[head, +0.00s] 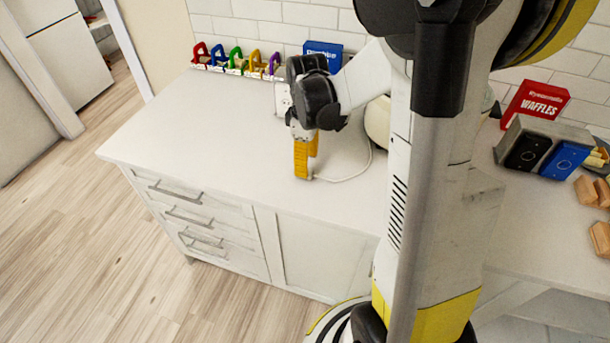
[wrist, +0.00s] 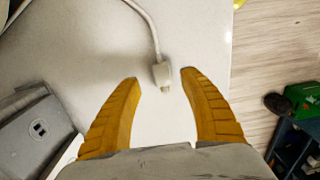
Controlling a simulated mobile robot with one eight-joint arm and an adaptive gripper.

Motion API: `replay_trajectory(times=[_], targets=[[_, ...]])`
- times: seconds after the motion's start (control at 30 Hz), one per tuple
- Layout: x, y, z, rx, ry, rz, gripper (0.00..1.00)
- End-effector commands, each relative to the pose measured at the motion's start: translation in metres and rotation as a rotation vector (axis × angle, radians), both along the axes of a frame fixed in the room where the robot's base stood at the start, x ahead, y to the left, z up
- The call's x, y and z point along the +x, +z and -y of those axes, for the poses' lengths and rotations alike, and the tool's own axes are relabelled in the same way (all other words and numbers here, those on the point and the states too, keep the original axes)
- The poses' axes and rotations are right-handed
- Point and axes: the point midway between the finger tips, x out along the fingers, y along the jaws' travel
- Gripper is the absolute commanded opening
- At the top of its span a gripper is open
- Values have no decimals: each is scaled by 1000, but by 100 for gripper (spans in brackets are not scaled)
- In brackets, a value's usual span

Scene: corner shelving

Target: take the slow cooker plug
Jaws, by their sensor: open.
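The slow cooker plug (wrist: 162,74) is white, at the end of a white cord (wrist: 145,25). In the wrist view it lies on the white counter, just ahead of and between my fingertips. My gripper (wrist: 160,76) has two yellow fingers spread apart, with nothing held between them. In the head view my gripper (head: 306,175) points down close to the counter, and the cord (head: 352,175) curves from it back to the right. The plug itself is hidden or too small to tell there. The cream-coloured slow cooker (head: 377,122) is partly hidden behind my arm.
The counter (head: 190,120) is clear to the left of my gripper. Coloured holders (head: 235,60) and a blue box (head: 323,55) stand along the back wall. A grey outlet box (wrist: 38,125) is left of my fingers in the wrist view. The counter's edge lies to their right.

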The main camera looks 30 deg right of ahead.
Motion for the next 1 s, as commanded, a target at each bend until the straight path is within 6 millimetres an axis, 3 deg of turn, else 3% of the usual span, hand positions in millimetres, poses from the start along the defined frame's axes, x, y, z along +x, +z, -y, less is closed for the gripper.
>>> replay_trajectory(times=[0.03,0.2,0.43,0.6,1.0], targets=[[-1,-13,-2,0,1,0,50],[-1,-36,-3,0,0,0,50],[-1,-36,-3,0,0,0,50],[-1,-36,-3,0,0,0,0],[-1,-35,-3,0,0,0,0]])
